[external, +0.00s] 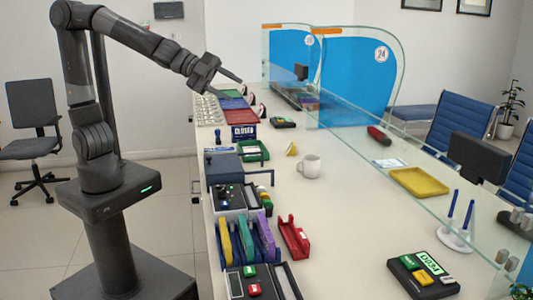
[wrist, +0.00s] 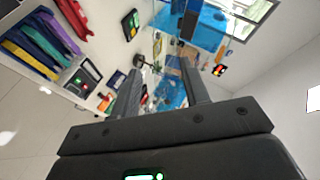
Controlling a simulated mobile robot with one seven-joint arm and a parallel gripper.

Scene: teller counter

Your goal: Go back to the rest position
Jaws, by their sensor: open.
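My gripper (external: 230,77) is raised in the air above the far part of the counter, at the end of my outstretched arm. In the wrist view my gripper (wrist: 162,75) shows two dark fingers set apart, with nothing between them. It is open and empty. It touches nothing that I can see. The long pale counter (external: 345,200) runs beneath and to the right of my arm.
A glass divider with blue panels (external: 352,80) stands on the right. An office chair (external: 33,125) stands left on open floor.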

